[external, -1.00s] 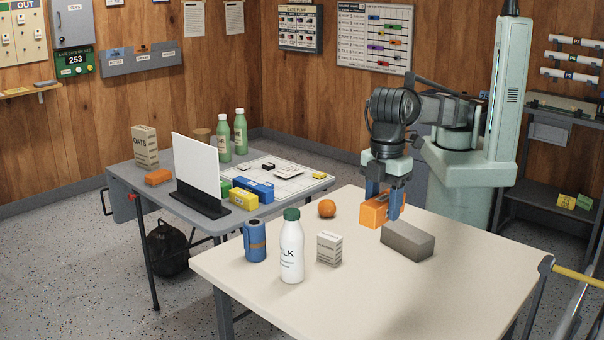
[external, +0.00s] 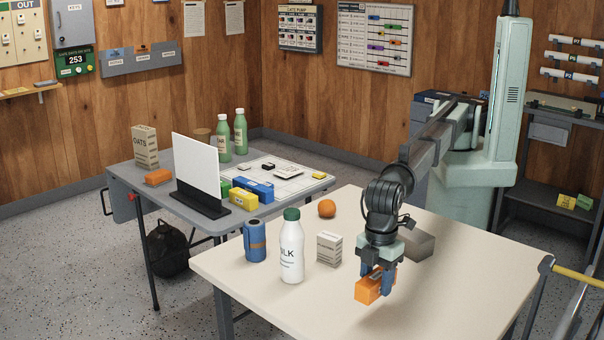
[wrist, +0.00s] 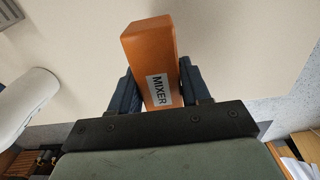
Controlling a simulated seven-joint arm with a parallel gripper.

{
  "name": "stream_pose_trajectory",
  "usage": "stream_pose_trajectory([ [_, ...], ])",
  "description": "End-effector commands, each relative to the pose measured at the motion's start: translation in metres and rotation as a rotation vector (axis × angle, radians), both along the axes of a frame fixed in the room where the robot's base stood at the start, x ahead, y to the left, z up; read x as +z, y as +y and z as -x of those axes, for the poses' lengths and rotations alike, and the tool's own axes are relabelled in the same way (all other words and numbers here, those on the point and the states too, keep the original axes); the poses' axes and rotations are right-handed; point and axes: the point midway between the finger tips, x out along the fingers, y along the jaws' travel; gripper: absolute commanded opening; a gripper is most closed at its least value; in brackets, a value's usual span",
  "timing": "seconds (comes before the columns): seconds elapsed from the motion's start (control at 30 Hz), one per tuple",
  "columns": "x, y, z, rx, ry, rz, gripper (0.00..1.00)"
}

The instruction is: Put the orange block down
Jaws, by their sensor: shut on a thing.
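The orange block (external: 368,289) is held between the blue fingers of my gripper (external: 378,280), over the front right part of the cream table (external: 270,298). My gripper points down and is shut on the block. The block appears to be a little above the table top, but the exact gap is hard to tell.
A grey block (external: 421,245) lies behind my gripper. The table is bare around the front.

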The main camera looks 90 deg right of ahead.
Motion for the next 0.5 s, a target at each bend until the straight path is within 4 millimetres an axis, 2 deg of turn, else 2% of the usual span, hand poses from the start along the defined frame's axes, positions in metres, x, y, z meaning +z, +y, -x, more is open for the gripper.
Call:
stream_pose_trajectory([
  [0.1, -0.018, 0.000, 0.000, 0.000, 0.000, 0.000, 0.12],
  [0.33, -0.035, 0.000, 0.000, 0.000, 0.001, 0.001, 0.12],
  [0.5, -0.056, 0.000, 0.000, 0.000, 0.001, 0.001, 0.12],
])
